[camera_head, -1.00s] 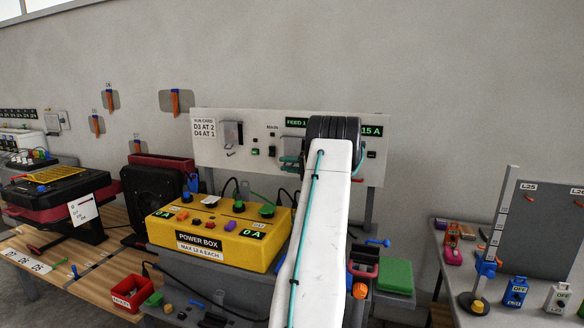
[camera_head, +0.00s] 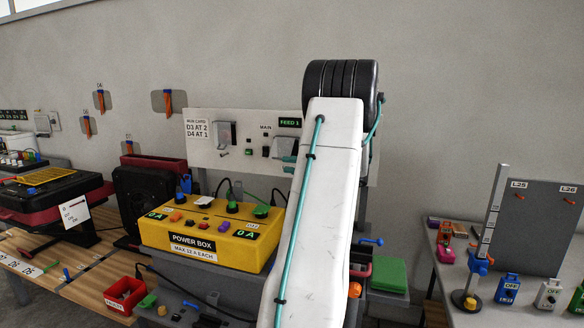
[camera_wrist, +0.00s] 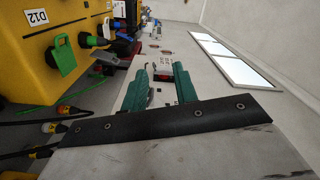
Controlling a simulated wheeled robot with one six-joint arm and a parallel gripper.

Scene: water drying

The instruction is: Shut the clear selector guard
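A greyish see-through flap (camera_head: 226,134), which looks like the clear selector guard, stands out from the left part of the white panel (camera_head: 200,150). It appears swung open, but its small size makes the exact angle unclear. My gripper has teal fingers, partly seen left of my arm in the head view (camera_head: 290,158). In the wrist view my gripper (camera_wrist: 160,82) has its fingers apart, with nothing visible between them. The panel face with small switches shows beyond the fingertips. I cannot clearly make out the guard in the wrist view.
A yellow power box (camera_head: 210,238) with knobs and plugs stands in front of the panel; it also fills the upper left of the wrist view (camera_wrist: 70,35). Cables (camera_wrist: 60,125) run near my gripper. A green block (camera_head: 388,274) lies right of my arm.

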